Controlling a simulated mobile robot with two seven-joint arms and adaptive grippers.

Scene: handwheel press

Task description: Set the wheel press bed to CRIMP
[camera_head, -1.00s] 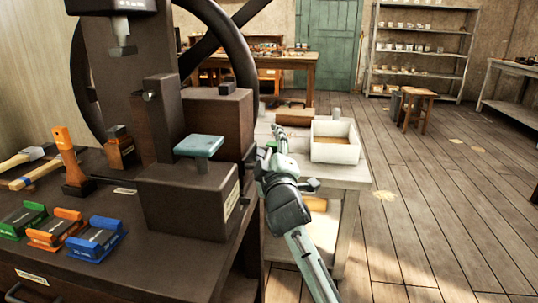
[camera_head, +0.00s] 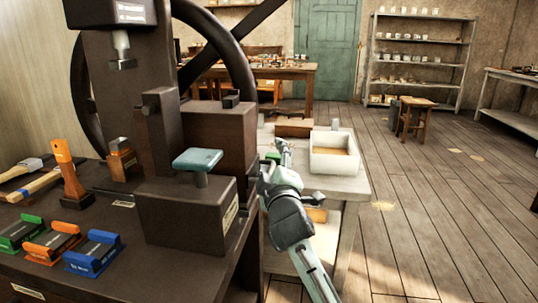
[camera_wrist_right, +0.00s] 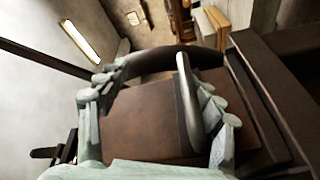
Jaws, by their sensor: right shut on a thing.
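The dark wheel press (camera_head: 165,115) stands on the bench at left. Its handwheel (camera_head: 246,72) curves behind it, with the lower rim hidden. The press bed block (camera_head: 185,212) carries a teal pad (camera_head: 197,160) on a short post. A label (camera_head: 230,216) on its right side is too small to read. My right gripper (camera_head: 270,168) is at the press's right side, its fingertips partly hidden. My left gripper is not in view.
Green (camera_head: 20,232), orange (camera_head: 52,242) and blue (camera_head: 93,253) blocks lie at the bench front. An orange-handled tool (camera_head: 70,172) stands behind them. A white bin (camera_head: 334,152) sits on a side table to the right. The wooden floor (camera_head: 440,210) is open there.

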